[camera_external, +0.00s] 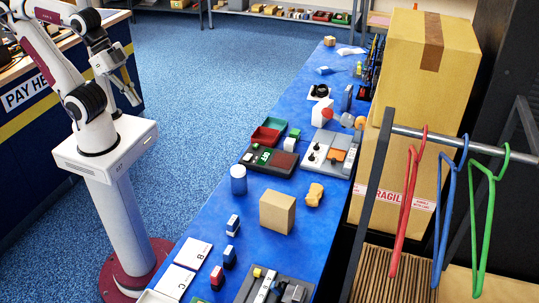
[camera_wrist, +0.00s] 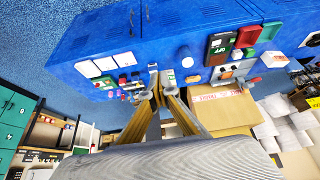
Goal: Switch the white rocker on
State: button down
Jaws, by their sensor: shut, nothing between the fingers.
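A dark switch box (camera_external: 255,167) stands midway along the blue table, with a small green sign and a dark red plate. A white upright piece (camera_external: 290,144) at its right end looks like the white rocker; its tilt is too small to read. The box also shows in the wrist view (camera_wrist: 217,45), where its sign seems to read OFF, with the white piece (camera_wrist: 237,54) below right. My gripper (camera_external: 134,96) is shut and empty, raised left of the table and well apart from the box. Its fingers (camera_wrist: 157,84) show in the wrist view.
A grey control panel (camera_external: 312,158) with an orange part stands right of the box. Red and green trays (camera_external: 264,137) are behind it. A blue cylinder (camera_external: 238,180) and a cardboard block (camera_external: 277,212) stand in front. A tall carton (camera_external: 415,75) and hangers (camera_external: 407,200) are at the right.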

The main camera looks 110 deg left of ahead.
jog(key=w+a+f+n+g+y, duration=0.1)
jog(key=w+a+f+n+g, duration=0.1)
jog(key=w+a+f+n, duration=0.7)
jog(key=w+a+f+n+g+y, duration=0.1)
jog(key=w+a+f+n+g, duration=0.2)
jog(key=w+a+f+n, duration=0.5)
jog(key=shift+w+a+f+n+g+y, duration=0.35)
jog(key=shift+w+a+f, duration=0.3)
jog(key=shift+w+a, duration=3)
jog(key=shift+w+d, duration=0.55)
jog(key=shift+d, duration=0.05)
jog(key=shift+f, duration=0.1)
send_over(247, 157)
jog(key=f, duration=1.1)
jog(key=shift+d+f, duration=0.35)
jog(key=shift+d, duration=0.05)
jog(key=shift+d+f, duration=0.15)
jog(key=shift+f, duration=0.75)
